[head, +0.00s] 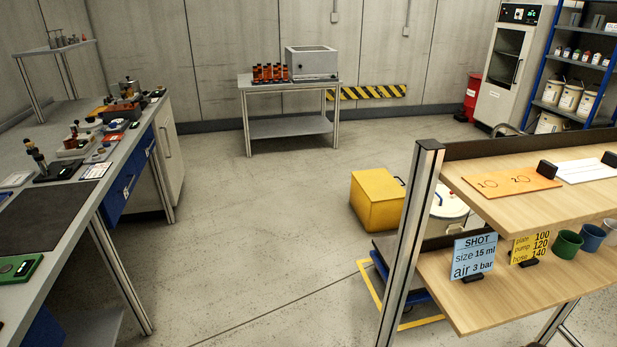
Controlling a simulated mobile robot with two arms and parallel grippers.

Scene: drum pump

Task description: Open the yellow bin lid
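The yellow bin (377,201) stands on the floor right of the middle, behind the post of the wooden shelf unit. Its flat yellow lid is shut on top, and a small dark part, perhaps a handle, shows at the lid's right edge. Neither of my grippers is in view.
The wooden shelf unit (467,323) with cards and cups fills the right foreground. A white drum (449,204) stands right of the bin. A long workbench (98,197) runs along the left. A small table (290,84) stands at the back wall. The middle floor is clear.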

